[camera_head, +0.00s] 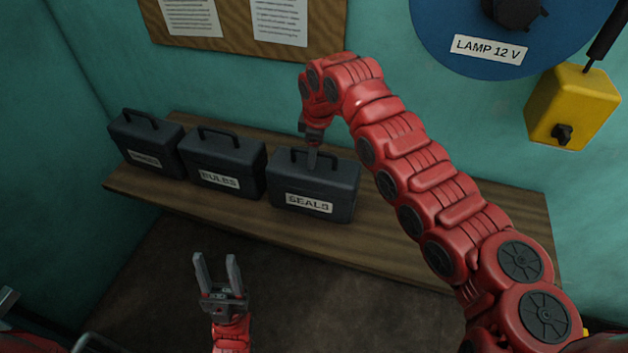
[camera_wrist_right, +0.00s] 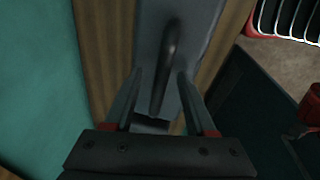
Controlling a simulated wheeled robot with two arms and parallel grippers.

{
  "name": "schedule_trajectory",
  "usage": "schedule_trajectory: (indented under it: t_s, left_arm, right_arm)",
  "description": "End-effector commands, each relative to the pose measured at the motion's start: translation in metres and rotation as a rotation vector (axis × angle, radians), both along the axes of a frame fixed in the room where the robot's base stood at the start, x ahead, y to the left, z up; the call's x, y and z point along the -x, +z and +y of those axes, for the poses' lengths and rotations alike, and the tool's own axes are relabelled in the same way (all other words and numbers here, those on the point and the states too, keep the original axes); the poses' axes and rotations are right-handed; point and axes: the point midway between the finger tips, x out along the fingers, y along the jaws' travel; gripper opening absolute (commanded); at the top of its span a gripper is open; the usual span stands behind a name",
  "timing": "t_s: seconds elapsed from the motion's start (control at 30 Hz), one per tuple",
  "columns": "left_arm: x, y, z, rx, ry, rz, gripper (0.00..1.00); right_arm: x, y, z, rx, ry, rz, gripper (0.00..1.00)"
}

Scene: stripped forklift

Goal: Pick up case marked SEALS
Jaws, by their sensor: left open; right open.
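The dark grey case marked SEALS (camera_head: 337,190) stands upright on the wooden shelf, rightmost of three similar cases. Its top handle (camera_wrist_right: 168,65) shows in the right wrist view, running lengthwise between my fingers. My right gripper (camera_head: 313,160) reaches down from above onto the SEALS case at its handle. In the right wrist view the right gripper (camera_wrist_right: 160,95) is open, its fingers on either side of the handle and apart from it. My left gripper (camera_head: 216,265) is open and empty, pointing up in front of the shelf, below the cases.
The BULBS case (camera_head: 235,158) stands close to the left of the SEALS case, and another case (camera_head: 143,140) is further left. The wooden shelf (camera_head: 500,215) is bare at the right. A yellow box (camera_head: 572,100) and a blue reel (camera_head: 465,15) are on the teal wall.

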Motion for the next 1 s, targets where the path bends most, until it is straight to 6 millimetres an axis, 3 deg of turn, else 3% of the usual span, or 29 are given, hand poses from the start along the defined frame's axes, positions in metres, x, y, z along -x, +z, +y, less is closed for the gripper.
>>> schedule_trajectory:
  t_s: [0.2, 0.5, 1.0]
  left_arm:
    - [0.0, -0.0004, 0.0, 0.0, 0.0, 0.0, 0.5]
    - [0.0001, -0.0004, 0.0, 0.0, 0.0, 0.0, 0.5]
    - [0.0, -0.0003, 0.0, 0.0, 0.0, 0.0, 0.5]
  right_arm:
    - [0.0, -0.0019, -0.0001, 0.001, 0.0, 0.001, 0.56]
    - [0.0002, -0.0019, -0.0001, 0.001, 0.0, 0.001, 0.02]
    - [0.0002, -0.0015, 0.0001, 0.001, 0.001, 0.001, 0.0]
